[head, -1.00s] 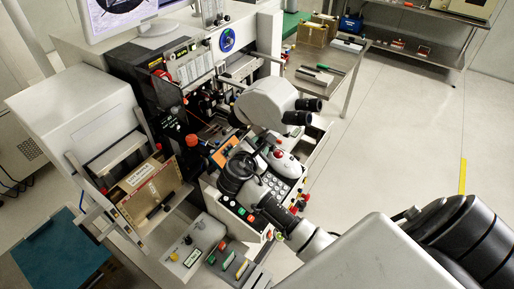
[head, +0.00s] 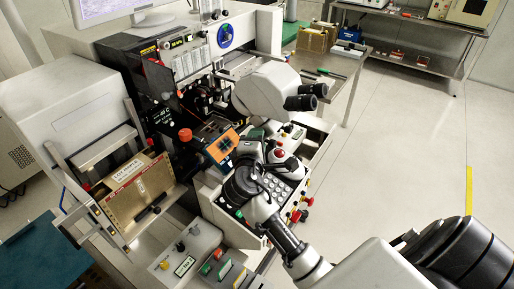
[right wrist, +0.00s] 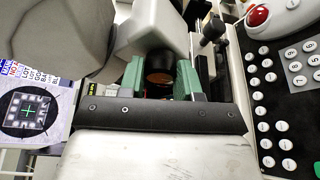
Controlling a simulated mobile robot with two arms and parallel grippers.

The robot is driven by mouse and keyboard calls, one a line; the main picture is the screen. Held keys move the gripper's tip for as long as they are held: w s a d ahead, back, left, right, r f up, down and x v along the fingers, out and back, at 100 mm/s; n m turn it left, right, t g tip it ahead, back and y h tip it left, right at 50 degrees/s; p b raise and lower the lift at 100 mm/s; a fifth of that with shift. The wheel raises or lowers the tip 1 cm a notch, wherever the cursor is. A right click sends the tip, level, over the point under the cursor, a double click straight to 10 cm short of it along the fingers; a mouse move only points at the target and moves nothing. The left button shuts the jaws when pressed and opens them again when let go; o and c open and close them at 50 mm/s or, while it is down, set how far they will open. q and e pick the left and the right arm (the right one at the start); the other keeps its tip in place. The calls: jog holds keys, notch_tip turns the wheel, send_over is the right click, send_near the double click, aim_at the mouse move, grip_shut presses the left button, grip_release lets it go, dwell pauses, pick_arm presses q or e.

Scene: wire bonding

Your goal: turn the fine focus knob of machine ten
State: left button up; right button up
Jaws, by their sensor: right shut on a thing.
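The machine's white microscope head (head: 268,88) with black eyepieces stands in the middle of the head view. My right arm comes in from the lower right, and its gripper (head: 258,137) is just below the microscope head. In the right wrist view the two green fingers of my right gripper (right wrist: 160,80) are shut on a dark round knob (right wrist: 160,62) with a brownish face, one finger on each side. The knob is hidden in the head view. I see no readable machine number. My left gripper is not in view.
A keypad panel (head: 271,187) and a red-topped control (head: 279,154) are close to my right wrist. An orange-framed panel (head: 223,145) is left of the gripper. A monitor (head: 120,12) stands at the back. Open floor (head: 400,150) lies to the right.

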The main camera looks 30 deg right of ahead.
jog(key=shift+f+m+b, duration=0.1)
jog(key=shift+m+b, duration=0.2)
dwell(0.4)
jog(key=o, duration=0.9)
jog(key=shift+s+a, duration=0.1)
jog(key=b+v, duration=0.3)
jog(key=v, duration=0.7)
jog(key=shift+s+a, duration=0.2)
jog(key=shift+s, duration=0.05)
